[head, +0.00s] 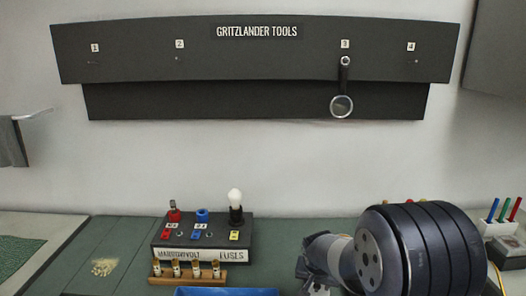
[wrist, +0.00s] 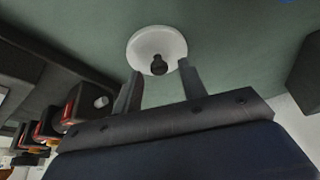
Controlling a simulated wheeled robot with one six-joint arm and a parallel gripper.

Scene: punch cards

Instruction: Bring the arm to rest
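My gripper (wrist: 160,70) shows in the wrist view with its two fingers spread apart. No object is visibly clamped between them. Beyond the fingertips, a white round disc (wrist: 143,43) with a dark knob in its middle lies on the green surface. I cannot tell whether the fingertips touch it. In the head view my gripper (head: 316,264) is at the lower right, low over the green bench, partly hidden by my own arm. The fingertips are not clear there.
A black fuse box (head: 205,238) with a white bulb (head: 235,197) stands left of my arm. A wooden rack (head: 188,279) and a blue tray (head: 226,292) are in front. Coloured pens (head: 505,208) stand at right. A magnifier (head: 341,106) hangs on the wall board (head: 130,50).

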